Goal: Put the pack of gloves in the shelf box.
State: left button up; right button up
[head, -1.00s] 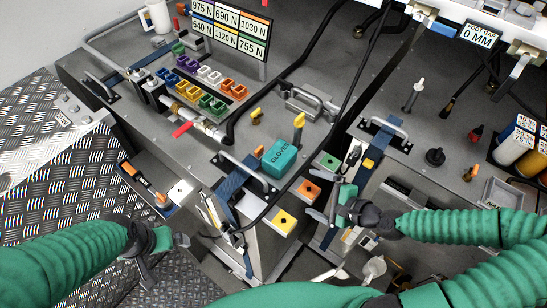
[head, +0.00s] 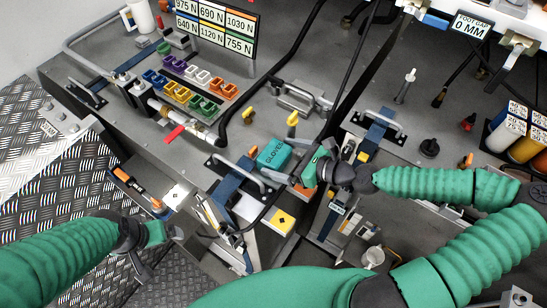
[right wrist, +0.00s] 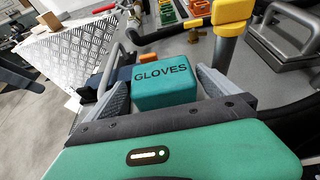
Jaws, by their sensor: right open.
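The teal pack of gloves (head: 275,154) lies on the grey deck near the strapped tank, its label up. It also shows in the right wrist view (right wrist: 165,84), between the two fingers. My right gripper (head: 298,168) is open, its fingers on either side of the pack's near part; I cannot tell whether they touch it. My left gripper (head: 160,248) is open and empty over the tread-plate floor, far from the pack. I cannot tell which container is the shelf box.
Yellow-topped posts (head: 292,119) stand close behind the pack; one looms in the right wrist view (right wrist: 232,25). A metal handle (head: 236,167) is just left of it. A side tray (head: 128,178) holds an orange-and-black tool. Coloured bins (head: 180,92) stand further back. A black cable runs nearby.

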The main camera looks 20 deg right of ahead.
aim_at(267, 151)
jog(key=p+x, duration=0.1)
jog(key=x, duration=0.3)
jog(key=shift+w+p, duration=0.35)
jog(key=shift+w, duration=0.15)
jog(key=shift+w+a+f, duration=0.1)
jog(key=shift+w+a, duration=0.05)
jog(key=shift+a, duration=0.05)
jog(key=shift+w+a+f, duration=0.15)
jog(key=shift+a, duration=0.15)
jog(key=c, duration=0.5)
jog(key=shift+d, duration=0.2)
jog(key=c, duration=0.9)
pick_arm(q)
jog(key=shift+w+d+r, duration=0.15)
jog(key=shift+r, duration=0.3)
jog(key=shift+w+d+r, duration=0.1)
jog(key=shift+d+r, duration=0.05)
jog(key=shift+r, duration=0.25)
pick_arm(e)
jog(key=shift+c, duration=1)
